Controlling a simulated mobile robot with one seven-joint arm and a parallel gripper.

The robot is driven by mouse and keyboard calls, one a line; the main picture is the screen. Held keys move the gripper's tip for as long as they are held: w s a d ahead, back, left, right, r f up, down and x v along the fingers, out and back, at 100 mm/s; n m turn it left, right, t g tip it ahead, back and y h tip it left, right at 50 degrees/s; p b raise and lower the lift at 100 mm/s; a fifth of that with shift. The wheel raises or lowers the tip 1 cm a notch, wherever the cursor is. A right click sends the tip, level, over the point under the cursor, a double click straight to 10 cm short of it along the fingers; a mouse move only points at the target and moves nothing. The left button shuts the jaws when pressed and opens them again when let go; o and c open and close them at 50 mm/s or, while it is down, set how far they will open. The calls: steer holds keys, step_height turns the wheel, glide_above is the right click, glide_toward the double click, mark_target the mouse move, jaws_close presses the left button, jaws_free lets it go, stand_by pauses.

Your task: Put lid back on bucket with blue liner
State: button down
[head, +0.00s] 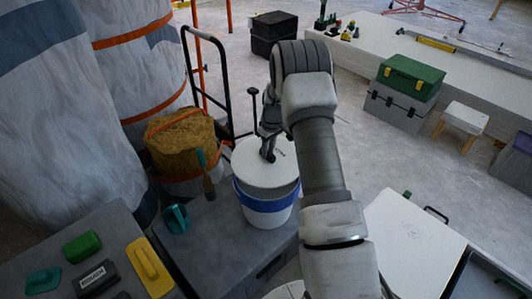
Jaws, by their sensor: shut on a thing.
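A white bucket (268,215) with a blue band around its upper part stands on a grey box top in the middle of the view. A white round lid (255,173) is over its mouth, roughly level. I cannot tell whether the lid's edge rests on the rim all round or sits slightly above it. My gripper (268,157) is over the middle of the lid, pointing down, and is shut on the lid. The lid's grip point is partly hidden by the fingers, and my arm covers the area right of the bucket.
A teal cup (176,219) and a brush (207,175) are left of the bucket. Behind them are a tub of brown material (181,140) and a black hand truck (227,85). A white panel (408,245) lies at right. Open floor (385,155) shows beyond my arm.

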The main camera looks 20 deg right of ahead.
mark_target(268, 159)
steer(key=shift+f+b, duration=1.15)
steer(key=shift+f, duration=1.05)
steer(key=shift+f+b, duration=0.7)
steer(key=shift+f, duration=0.3)
steer(key=shift+f+b, duration=0.15)
steer(key=shift+b, duration=0.4)
steer(key=shift+c, duration=0.6)
jaws_free()
steer(key=shift+r+p, duration=1.95)
steer(key=shift+r, duration=1.6)
